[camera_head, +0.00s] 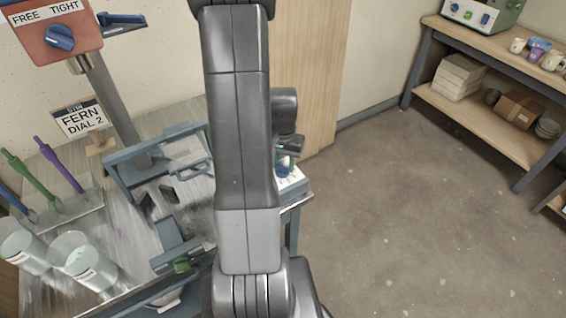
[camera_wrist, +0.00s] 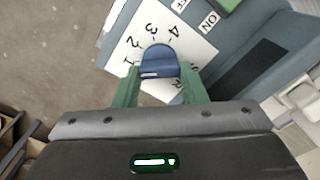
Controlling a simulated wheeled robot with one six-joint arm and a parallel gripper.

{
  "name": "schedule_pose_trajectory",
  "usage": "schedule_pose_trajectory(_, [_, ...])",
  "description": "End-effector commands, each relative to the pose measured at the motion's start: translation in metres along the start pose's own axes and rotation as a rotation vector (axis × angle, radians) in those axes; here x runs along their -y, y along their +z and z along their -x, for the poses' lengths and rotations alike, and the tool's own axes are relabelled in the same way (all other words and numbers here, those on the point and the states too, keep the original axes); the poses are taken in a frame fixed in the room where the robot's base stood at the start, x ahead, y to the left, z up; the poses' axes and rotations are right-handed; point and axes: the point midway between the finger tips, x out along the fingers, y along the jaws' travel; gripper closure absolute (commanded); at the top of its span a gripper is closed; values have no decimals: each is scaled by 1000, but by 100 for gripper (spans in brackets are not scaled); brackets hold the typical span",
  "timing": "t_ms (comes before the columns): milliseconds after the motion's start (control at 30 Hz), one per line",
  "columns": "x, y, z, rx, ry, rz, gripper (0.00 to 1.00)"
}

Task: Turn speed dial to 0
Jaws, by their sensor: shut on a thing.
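The speed dial is a blue knob (camera_wrist: 158,60) on a white plate (camera_wrist: 200,58) printed with the numbers 1 to 4, in the wrist view. A short white mark shows on the knob's lower edge; I cannot tell which number it points to. The lower part of the scale is hidden by my gripper. My gripper (camera_wrist: 160,72) has green fingers on either side of the knob and is shut on it. In the head view the knob (camera_head: 282,172) shows small beside my gripper (camera_head: 287,160), partly behind my arm.
A sign (camera_head: 80,118) reads "FERN DIAL 2". A red FREE/TIGHT box (camera_head: 60,22) with a blue knob stands at upper left. Clear containers (camera_head: 80,262) and coloured tools stand on the bench at left. An ON label (camera_wrist: 210,20) lies near the plate. Floor at right is clear.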

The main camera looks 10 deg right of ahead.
Motion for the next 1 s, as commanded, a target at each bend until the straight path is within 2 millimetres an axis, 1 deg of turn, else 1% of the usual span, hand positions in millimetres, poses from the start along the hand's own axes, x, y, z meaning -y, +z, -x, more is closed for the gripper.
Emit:
schedule_pose_trajectory(400, [2, 0, 0, -2, 0, 361, 85])
schedule_pose_trajectory(600, [2, 0, 0, -2, 0, 512, 85])
schedule_pose_trajectory(800, [3, 0, 0, -2, 0, 620, 85])
schedule_pose_trajectory(1000, [3, 0, 1, -2, 0, 679, 85])
